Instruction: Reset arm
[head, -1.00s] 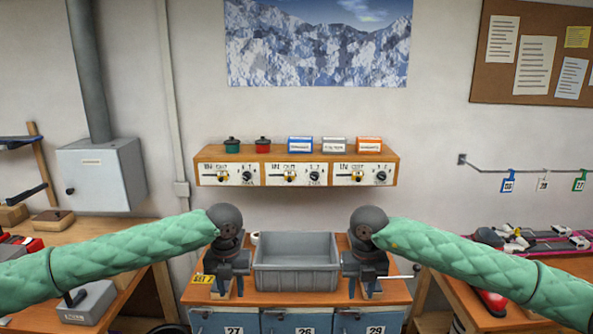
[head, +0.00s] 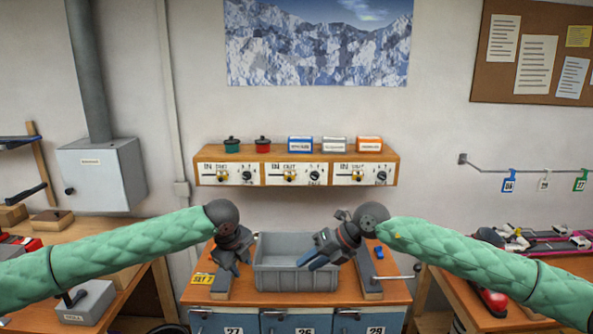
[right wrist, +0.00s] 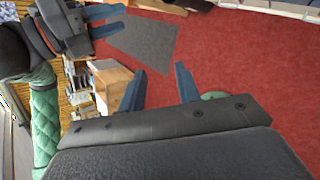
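Both my arms, in green quilted sleeves, reach in from the sides in the head view. My left gripper (head: 230,268) hangs to the left of the grey bin, tilted, with its blue fingers apart and nothing seen between them. My right gripper (head: 306,262) points down and left across the bin's right part. In the right wrist view its two blue fingers (right wrist: 158,88) stand well apart with nothing between them. My left gripper (right wrist: 122,20) also shows at the top left there, fingers apart.
The open grey bin (head: 296,283) stands on the wooden bench, between two dark-topped strips (head: 367,272). A small blue piece (head: 379,252) sits by the right strip. A wooden shelf unit (head: 290,155) with dials hangs on the wall above. Red floor (right wrist: 235,60) shows in the wrist view.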

